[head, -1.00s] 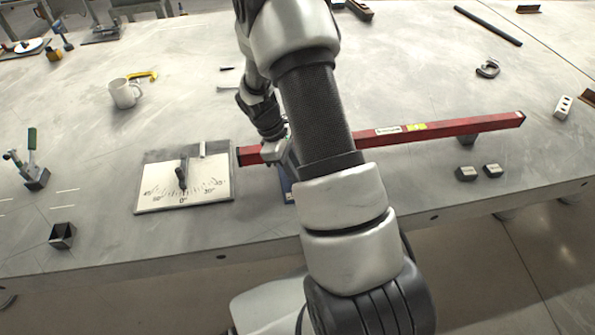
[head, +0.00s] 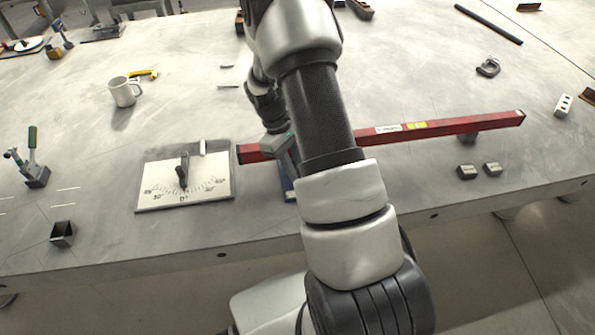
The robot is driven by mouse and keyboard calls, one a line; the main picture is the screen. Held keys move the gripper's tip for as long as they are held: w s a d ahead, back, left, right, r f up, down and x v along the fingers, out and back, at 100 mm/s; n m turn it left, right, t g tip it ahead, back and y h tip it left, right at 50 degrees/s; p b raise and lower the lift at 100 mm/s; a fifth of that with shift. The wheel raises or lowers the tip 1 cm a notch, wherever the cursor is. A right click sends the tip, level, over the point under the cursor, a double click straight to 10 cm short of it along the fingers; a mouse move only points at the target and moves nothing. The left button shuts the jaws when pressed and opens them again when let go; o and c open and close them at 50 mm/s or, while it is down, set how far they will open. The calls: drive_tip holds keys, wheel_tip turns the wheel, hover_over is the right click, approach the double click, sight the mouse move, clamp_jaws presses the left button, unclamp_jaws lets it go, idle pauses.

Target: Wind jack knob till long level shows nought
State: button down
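The long red level (head: 450,127) lies across the table, its left end beside the dial plate and its middle hidden behind my arm. Its white and yellow labels show, but no reading can be made out. A white dial plate (head: 212,188) marked in degrees stands left of it, with a dark pointer (head: 183,172) close to the 0° mark. My gripper (head: 280,147) is at the level's left part, above a blue part (head: 287,182) mostly hidden by my arm. The jack knob cannot be made out. The fingertips are too small and covered to tell open from shut.
A white mug (head: 124,92) and a yellow tool (head: 145,74) are at the back left. A green-handled clamp (head: 34,165) and a square tube piece (head: 62,234) are at the left. The front left table is mostly clear.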

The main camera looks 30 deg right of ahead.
drive_tip(key=c, duration=1.5)
unclamp_jaws()
drive_tip(key=shift+s, duration=0.1)
drive_tip(key=shift+c, duration=0.2)
drive_tip(key=shift+s, duration=0.1)
